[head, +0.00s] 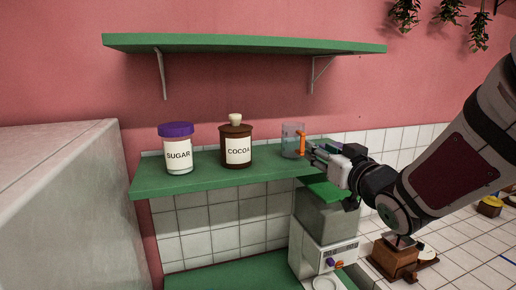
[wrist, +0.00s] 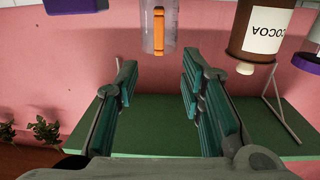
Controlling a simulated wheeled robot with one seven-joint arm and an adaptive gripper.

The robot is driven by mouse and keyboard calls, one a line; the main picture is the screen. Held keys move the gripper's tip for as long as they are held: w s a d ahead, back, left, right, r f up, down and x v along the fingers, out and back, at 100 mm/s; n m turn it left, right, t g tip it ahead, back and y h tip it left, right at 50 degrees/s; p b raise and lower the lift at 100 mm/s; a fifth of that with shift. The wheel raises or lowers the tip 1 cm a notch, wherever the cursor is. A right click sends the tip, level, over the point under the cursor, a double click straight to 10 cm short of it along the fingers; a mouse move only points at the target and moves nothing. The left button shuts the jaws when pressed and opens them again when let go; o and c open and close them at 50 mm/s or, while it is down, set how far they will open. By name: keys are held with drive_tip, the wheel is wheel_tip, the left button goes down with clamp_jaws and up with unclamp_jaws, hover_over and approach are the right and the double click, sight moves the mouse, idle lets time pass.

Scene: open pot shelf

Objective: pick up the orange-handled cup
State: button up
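The orange-handled cup (head: 289,141) is clear and stands upright at the right end of the lower green shelf (head: 165,183). Its orange handle (head: 301,145) faces my gripper. My gripper (head: 311,150) is just right of the cup, close to the handle. In the wrist view, which looks upside down, the cup (wrist: 148,36) is at the top centre. My gripper's two fingers (wrist: 158,82) are spread apart there with nothing between them. The cup lies beyond the fingertips, roughly in line with the gap, with the handle towards me.
A brown cocoa jar (head: 237,147) stands left of the cup, and a purple-lidded sugar jar (head: 178,150) farther left. An upper green shelf (head: 245,44) with metal brackets hangs above. A pale machine (head: 325,225) stands below the shelf's right end. Space between the two shelves is free.

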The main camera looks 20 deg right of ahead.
sight(304, 136)
drive_tip(key=shift+w+f, duration=0.1)
drive_tip(key=shift+w, duration=0.1)
drive_tip(key=w, duration=0.5)
drive_tip(key=shift+w+d, duration=0.15)
drive_tip(key=shift+d, duration=0.05)
drive_tip(key=w, duration=0.2)
drive_tip(key=w+r, duration=0.1)
drive_tip(key=w, duration=0.1)
drive_tip(key=shift+w+d+r+p, duration=0.1)
drive_tip(key=shift+w+d+p, duration=0.05)
drive_tip(key=shift+p, duration=0.15)
drive_tip(key=shift+w, duration=0.55)
clamp_jaws()
